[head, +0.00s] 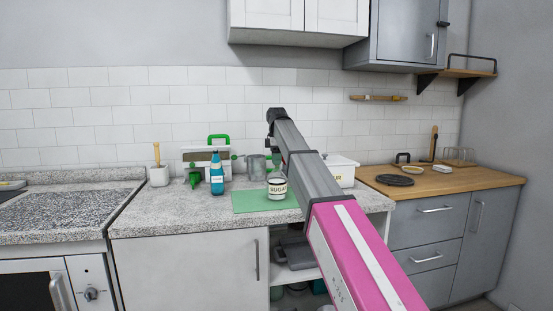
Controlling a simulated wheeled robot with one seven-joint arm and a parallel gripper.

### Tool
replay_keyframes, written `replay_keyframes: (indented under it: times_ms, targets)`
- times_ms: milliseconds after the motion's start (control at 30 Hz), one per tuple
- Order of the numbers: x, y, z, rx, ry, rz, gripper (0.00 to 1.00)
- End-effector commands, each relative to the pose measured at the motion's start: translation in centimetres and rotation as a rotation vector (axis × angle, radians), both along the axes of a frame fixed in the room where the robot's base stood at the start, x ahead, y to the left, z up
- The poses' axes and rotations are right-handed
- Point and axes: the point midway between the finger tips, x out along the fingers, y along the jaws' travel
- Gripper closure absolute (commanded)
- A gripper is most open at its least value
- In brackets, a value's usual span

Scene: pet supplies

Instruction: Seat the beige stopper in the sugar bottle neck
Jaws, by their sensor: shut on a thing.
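The sugar bottle (277,190) stands upright on a green mat (249,204) on the speckled counter. It has a pale label reading SUGAR and a narrow greenish neck (276,158). My arm reaches in from the lower right, and its edge passes close to the right of the bottle in the picture. My gripper (272,127) is at the dark far end of the arm, above the bottle's neck in the picture. It is small, and its fingertips are not clear. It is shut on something. I cannot make out the beige stopper, and none lies loose in view.
A blue bottle (217,177) stands left of the mat. A grey metal mug (256,166) is behind the sugar bottle, and a white box (342,171) is to the right behind my arm. The counter's left front is clear.

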Motion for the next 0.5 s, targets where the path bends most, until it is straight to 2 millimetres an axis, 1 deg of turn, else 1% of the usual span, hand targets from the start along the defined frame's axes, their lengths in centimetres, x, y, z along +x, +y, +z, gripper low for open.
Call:
replay_keyframes:
  times_ms: [500]
  targets:
    - [-0.02, 0.00, -1.10, 0.000, 0.000, 0.000, 0.88]
